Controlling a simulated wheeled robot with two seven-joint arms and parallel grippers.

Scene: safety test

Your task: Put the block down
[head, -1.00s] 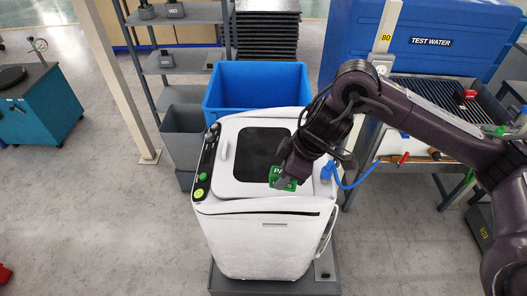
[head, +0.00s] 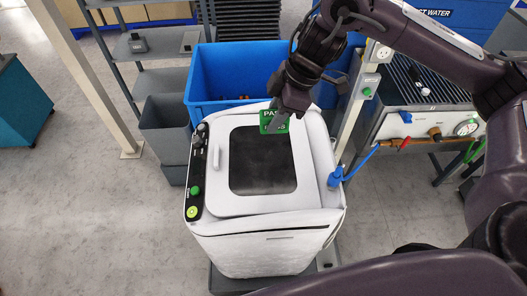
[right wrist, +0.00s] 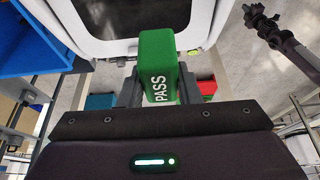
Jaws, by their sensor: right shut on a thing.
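A green block (head: 274,121) marked PASS is held by my right gripper (head: 283,117) over the far part of the white machine's lid. In the right wrist view the block (right wrist: 158,67) sits between the two dark fingers, which are shut on it. In the head view the gripper hides part of the block. I cannot tell the exact gap between the block and the lid. My left gripper is not in view.
The white machine (head: 217,218) has a dark window (head: 262,178) in its lid. A blue bin (head: 247,78) with small orange things inside stands behind it. A grey bin (head: 166,128) is to the left. A bench (head: 420,118) with fittings stands at the right.

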